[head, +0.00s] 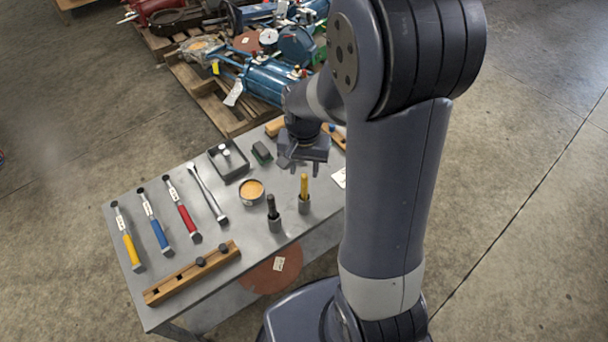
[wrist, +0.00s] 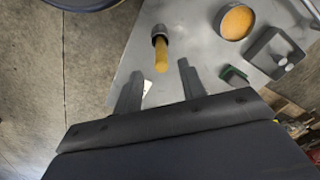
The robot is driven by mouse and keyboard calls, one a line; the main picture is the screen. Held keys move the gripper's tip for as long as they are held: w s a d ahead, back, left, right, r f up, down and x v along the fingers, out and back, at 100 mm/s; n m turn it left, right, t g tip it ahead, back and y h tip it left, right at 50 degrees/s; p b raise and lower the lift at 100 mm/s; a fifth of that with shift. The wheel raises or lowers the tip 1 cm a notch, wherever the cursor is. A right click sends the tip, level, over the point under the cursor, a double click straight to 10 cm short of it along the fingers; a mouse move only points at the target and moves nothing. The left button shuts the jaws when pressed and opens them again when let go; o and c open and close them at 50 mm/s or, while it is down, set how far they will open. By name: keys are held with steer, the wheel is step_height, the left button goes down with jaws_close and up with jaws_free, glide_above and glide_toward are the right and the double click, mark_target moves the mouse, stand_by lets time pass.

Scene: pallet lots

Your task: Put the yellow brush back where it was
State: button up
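The yellow brush (head: 304,186) stands upright, its yellow handle up, in a small grey cup (head: 304,206) near the right end of the grey table (head: 240,275). Its lower end is hidden inside the cup. My gripper (head: 301,164) is just behind and above it in the head view, apart from it. In the wrist view my gripper (wrist: 159,82) is open and empty. The yellow handle (wrist: 161,55) shows ahead of the gap between the fingers, with its cup (wrist: 159,32) beyond.
A dark-handled tool (head: 271,206) stands in a similar cup to the left. Nearby are a round tin (head: 252,190) with orange contents, a dark tray (head: 228,161) and a green block (head: 261,153). Several hand tools and a wooden rack (head: 165,290) lie left. A loaded pallet (head: 205,95) stands behind.

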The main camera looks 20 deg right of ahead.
mark_target(304, 177)
step_height(304, 177, up, 5)
steer(key=shift+s+f+p, duration=0.1)
steer(key=shift+p, duration=0.25)
step_height(304, 177, down, 13)
steer(key=b, duration=0.3)
step_height(304, 177, up, 3)
steer(key=shift+r+p, duration=0.2)
steer(key=shift+p, duration=0.25)
steer(key=shift+r, duration=0.6)
steer(key=shift+f, duration=0.1)
